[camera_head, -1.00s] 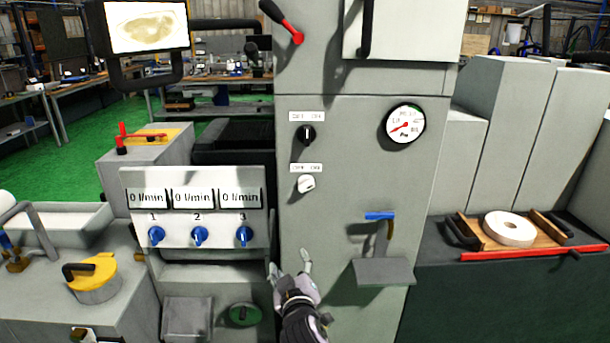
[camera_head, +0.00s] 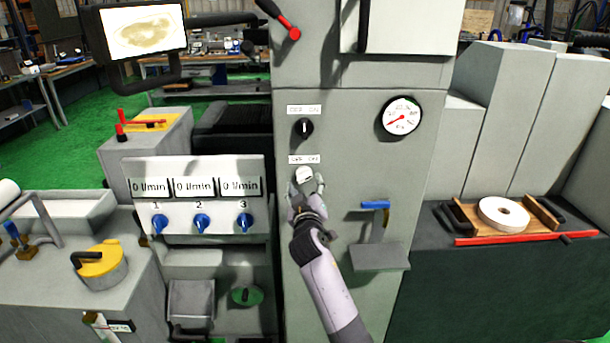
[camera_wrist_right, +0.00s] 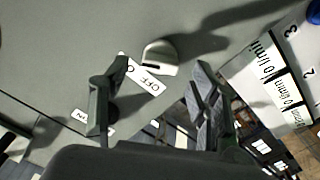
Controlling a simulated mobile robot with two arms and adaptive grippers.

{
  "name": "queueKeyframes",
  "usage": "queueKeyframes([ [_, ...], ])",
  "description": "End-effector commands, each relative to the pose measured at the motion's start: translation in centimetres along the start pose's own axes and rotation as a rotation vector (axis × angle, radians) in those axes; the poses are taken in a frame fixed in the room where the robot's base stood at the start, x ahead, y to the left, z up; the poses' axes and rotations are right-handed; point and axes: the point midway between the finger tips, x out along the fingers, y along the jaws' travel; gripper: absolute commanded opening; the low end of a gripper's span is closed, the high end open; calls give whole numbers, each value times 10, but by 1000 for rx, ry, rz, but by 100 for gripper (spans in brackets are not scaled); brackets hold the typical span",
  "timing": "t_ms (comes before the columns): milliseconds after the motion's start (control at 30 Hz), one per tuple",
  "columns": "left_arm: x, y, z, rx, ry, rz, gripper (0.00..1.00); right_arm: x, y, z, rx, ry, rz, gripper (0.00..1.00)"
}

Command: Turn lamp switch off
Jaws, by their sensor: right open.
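Two rotary switches sit on the grey machine panel (camera_head: 350,150), each under a small label. The upper switch (camera_head: 304,128) is black. The lower switch (camera_head: 304,174) is white and partly hidden by my right gripper in the head view. The white switch shows large in the right wrist view (camera_wrist_right: 160,56), beside a label (camera_wrist_right: 148,80) that reads OFF. Which of the two is the lamp switch I cannot tell. My right gripper (camera_head: 306,182) is open at the white switch. In the wrist view its fingers lie either side of the knob; contact is unclear. My left gripper is not in view.
A pressure gauge (camera_head: 401,117) is right of the switches. A small shelf (camera_head: 380,257) with a blue-topped handle (camera_head: 375,205) juts out below. A flow panel (camera_head: 140,185) with blue knobs is at left. A red-handled lever (camera_head: 293,33) hangs above.

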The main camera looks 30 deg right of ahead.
Motion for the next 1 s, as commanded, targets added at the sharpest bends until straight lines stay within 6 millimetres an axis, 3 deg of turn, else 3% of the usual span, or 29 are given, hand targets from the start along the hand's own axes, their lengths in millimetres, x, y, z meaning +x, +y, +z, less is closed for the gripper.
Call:
queueKeyframes([
  [100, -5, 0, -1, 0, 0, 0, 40, 19, 1, -1, -1, -1, 0, 56],
  [300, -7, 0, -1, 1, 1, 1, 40, 37, 0, 0, 0, 0, 0, 56],
  [667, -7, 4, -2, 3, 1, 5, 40, 40, 0, 0, 0, -1, -1, 56],
  [1000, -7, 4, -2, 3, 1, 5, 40, 40, -1, 0, 0, 0, -1, 33],
])
